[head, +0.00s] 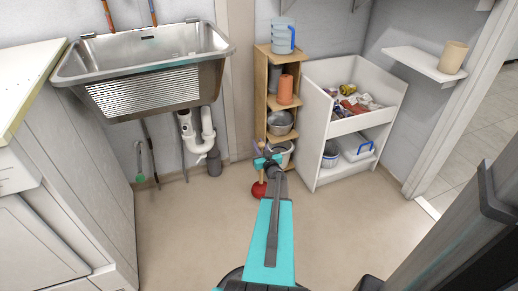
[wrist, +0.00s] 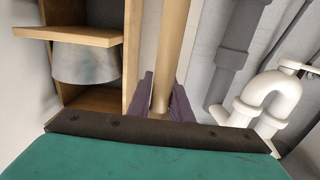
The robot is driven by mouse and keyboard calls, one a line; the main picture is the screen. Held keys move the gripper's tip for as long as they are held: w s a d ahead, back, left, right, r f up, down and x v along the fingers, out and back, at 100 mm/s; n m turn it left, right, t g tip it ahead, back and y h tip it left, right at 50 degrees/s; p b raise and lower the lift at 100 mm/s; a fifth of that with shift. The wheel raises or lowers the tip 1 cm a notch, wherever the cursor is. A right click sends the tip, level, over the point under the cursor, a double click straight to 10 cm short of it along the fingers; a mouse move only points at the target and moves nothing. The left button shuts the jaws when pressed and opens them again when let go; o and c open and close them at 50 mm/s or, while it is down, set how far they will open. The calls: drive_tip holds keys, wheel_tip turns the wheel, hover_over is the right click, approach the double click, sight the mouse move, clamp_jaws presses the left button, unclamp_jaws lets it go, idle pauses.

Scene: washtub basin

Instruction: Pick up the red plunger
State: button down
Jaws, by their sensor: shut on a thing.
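The red plunger's cup (head: 259,190) shows in the head view low by the floor, just left of my arm. I cannot tell whether it touches the floor. My gripper (head: 267,160) is in front of the wooden shelf. In the wrist view, the plunger's light wooden handle (wrist: 172,50) runs down between the purple fingers of my gripper (wrist: 163,98), which are shut on it. The cup is not in the wrist view.
The wooden shelf (head: 261,100) with pots and buckets stands close behind my gripper. A white cabinet (head: 318,125) is to its right. A metal washtub (head: 150,85) hangs at left, with white drain pipes (head: 187,130) below it. The floor in front is clear.

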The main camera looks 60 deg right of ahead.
drive_tip(key=s+a+r+p, duration=0.2)
drive_tip(key=s+a, duration=0.1)
drive_tip(key=s, duration=0.4)
drive_tip(key=s+a+r+p, duration=0.2)
drive_tip(key=s+a+p, duration=0.1)
drive_tip(key=s, duration=0.5)
drive_tip(key=shift+w, duration=0.15)
idle(0.6)
